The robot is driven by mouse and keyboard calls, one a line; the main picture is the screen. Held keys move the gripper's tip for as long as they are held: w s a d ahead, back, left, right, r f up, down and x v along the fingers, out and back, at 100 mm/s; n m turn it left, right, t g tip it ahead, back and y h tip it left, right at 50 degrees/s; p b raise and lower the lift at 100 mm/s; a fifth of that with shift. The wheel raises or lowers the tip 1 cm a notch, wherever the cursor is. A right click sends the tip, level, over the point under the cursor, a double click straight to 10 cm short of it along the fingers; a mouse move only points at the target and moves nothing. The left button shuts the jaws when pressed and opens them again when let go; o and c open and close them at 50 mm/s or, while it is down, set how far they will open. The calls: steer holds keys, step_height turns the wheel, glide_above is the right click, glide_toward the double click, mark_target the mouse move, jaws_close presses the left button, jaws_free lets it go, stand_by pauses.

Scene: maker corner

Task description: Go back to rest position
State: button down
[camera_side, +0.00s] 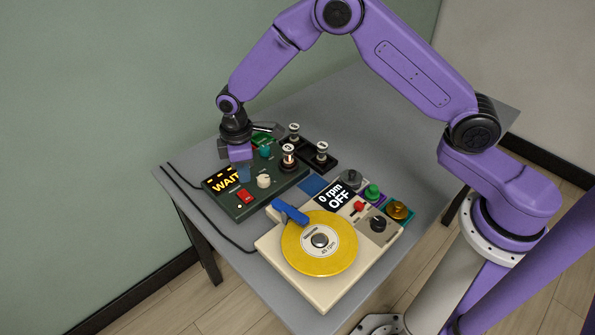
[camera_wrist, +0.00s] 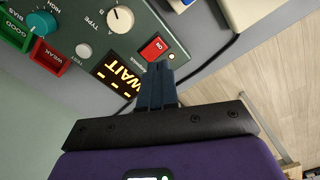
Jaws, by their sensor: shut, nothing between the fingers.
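My gripper (camera_side: 243,177) is shut and empty, with its dark blue fingers pointing down over the front part of a dark green tester (camera_side: 248,206). In the wrist view the fingertips (camera_wrist: 158,70) show together beside the tester's red ON switch (camera_wrist: 154,49) and its WAIT display (camera_wrist: 118,74). I cannot tell whether they touch the panel. My arm reaches across the table from the right, bent high at the elbow. In the side view the gripper partly covers the tester's left side.
A tube (camera_side: 288,157) stands on the tester; others stand by a black tray (camera_side: 323,165) behind it. A cream turntable (camera_side: 321,295) with a yellow record (camera_side: 335,262) and blue arm (camera_side: 290,212) stands in front; its display reads 0 rpm OFF. The grey table (camera_side: 375,100) is clear at the back.

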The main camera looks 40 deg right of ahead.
steer(key=s+r, duration=0.8)
steer(key=s+d+r, duration=0.4)
steer(key=s+d, duration=0.4)
steer(key=s, duration=0.5)
steer(key=s+d+r, duration=0.5)
steer(key=s+d, duration=0.3)
steer(key=s, duration=0.5)
steer(key=shift+r+n, duration=0.2)
steer(key=shift+n, duration=0.1)
